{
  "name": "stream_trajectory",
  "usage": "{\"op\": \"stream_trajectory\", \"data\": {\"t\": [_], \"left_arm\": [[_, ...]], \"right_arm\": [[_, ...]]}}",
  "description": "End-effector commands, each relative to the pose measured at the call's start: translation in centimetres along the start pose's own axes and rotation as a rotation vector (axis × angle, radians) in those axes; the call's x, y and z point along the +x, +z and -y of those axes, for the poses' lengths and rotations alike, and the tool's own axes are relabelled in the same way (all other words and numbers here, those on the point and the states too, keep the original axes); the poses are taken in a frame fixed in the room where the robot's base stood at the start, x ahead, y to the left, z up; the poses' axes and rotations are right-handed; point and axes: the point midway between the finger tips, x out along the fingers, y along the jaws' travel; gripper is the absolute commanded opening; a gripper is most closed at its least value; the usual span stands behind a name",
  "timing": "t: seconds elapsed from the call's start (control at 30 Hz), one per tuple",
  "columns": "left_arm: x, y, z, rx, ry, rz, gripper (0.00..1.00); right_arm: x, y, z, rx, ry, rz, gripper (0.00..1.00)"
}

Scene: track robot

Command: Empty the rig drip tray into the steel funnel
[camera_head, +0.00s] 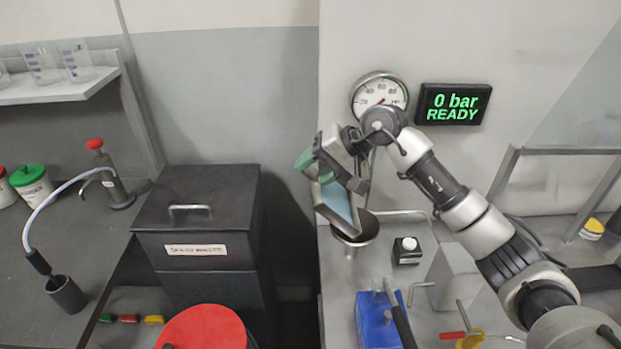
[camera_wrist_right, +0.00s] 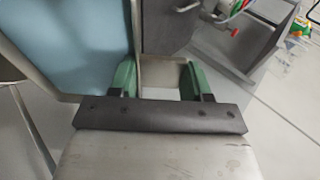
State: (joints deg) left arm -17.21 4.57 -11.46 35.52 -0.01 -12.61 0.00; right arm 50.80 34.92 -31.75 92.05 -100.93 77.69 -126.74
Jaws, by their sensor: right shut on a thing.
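My right gripper (camera_head: 312,165) has green fingers and is shut on the drip tray (camera_head: 326,214), a shallow metal tray with blue liquid in it. The tray hangs tilted, its lower end over the steel funnel (camera_head: 362,236). In the right wrist view the fingers (camera_wrist_right: 157,82) close on a light metal piece of the tray, and the blue liquid (camera_wrist_right: 75,38) fills the upper left. The funnel is partly hidden behind the tray, and I cannot tell whether the two touch. My left gripper is not in view.
A gauge (camera_head: 380,95) and a display (camera_head: 452,104) reading "0 bar READY" are on the wall behind. A dark lidded bin (camera_head: 195,215) stands left of the tray.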

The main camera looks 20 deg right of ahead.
Motion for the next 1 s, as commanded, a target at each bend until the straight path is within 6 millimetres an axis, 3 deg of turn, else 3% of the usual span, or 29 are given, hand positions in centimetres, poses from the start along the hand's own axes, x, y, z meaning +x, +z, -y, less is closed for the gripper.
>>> {"op": "stream_trajectory", "data": {"t": [0.6,1.0], "left_arm": [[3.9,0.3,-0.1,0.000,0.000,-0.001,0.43],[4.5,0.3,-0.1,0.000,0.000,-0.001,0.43]], "right_arm": [[-1.6,-0.3,-0.6,0.021,-0.147,-0.003,0.14],[-2.2,-0.3,-0.6,0.025,-0.179,-0.002,0.14]]}}
